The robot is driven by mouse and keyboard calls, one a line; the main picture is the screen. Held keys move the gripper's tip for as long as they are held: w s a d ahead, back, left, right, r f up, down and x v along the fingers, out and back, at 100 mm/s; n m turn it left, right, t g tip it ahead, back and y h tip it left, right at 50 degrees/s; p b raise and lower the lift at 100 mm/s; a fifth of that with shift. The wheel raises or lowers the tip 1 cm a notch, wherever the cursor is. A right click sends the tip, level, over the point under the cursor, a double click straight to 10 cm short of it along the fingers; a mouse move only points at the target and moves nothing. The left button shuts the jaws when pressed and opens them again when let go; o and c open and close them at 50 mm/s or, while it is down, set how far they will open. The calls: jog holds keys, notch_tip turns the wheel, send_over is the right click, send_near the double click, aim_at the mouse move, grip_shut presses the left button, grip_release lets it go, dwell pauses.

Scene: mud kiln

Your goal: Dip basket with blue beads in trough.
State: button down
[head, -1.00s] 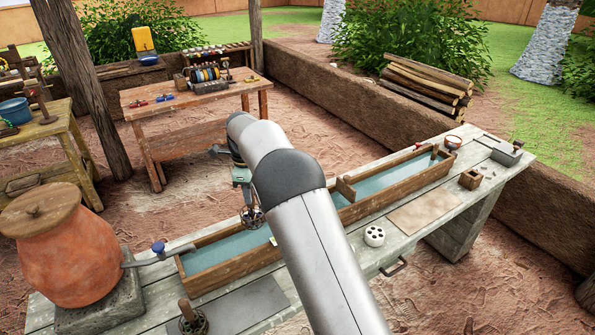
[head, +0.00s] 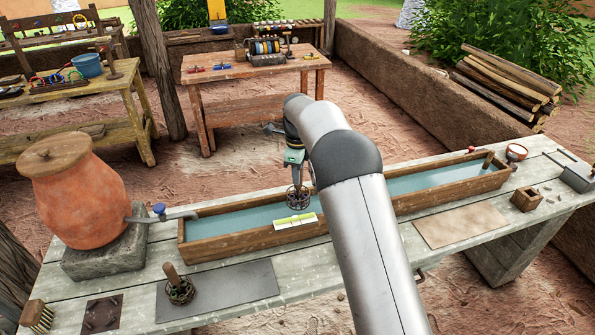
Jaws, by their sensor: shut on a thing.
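My gripper (head: 296,176) is shut on a small dark wire basket (head: 299,198) and points down over the trough. The colour of the beads in this basket is too small to tell. The long wooden trough (head: 230,247) holds blue-green water. The basket appears at or just above the water, behind the front wall; I cannot tell whether it touches the water. My arm hides the middle of the trough. A second basket (head: 180,291) with an upright wooden handle stands on the grey mat at the front left; its beads cannot be made out.
A yellow-green marked strip (head: 295,221) is on the trough's front wall. A clay pot (head: 75,200) on a stone block and a blue-handled tap (head: 159,211) stand at the left end. A small wooden box (head: 526,199) is at right. The tan mat (head: 460,225) is bare.

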aim_at(298, 188)
jog(key=shift+f+b, duration=1.5)
jog(key=shift+f, duration=1.9)
jog(key=shift+r+p, duration=0.25)
jog(key=shift+p, duration=0.2)
jog(key=shift+r+p, duration=2.8)
jog(key=shift+r, duration=1.55)
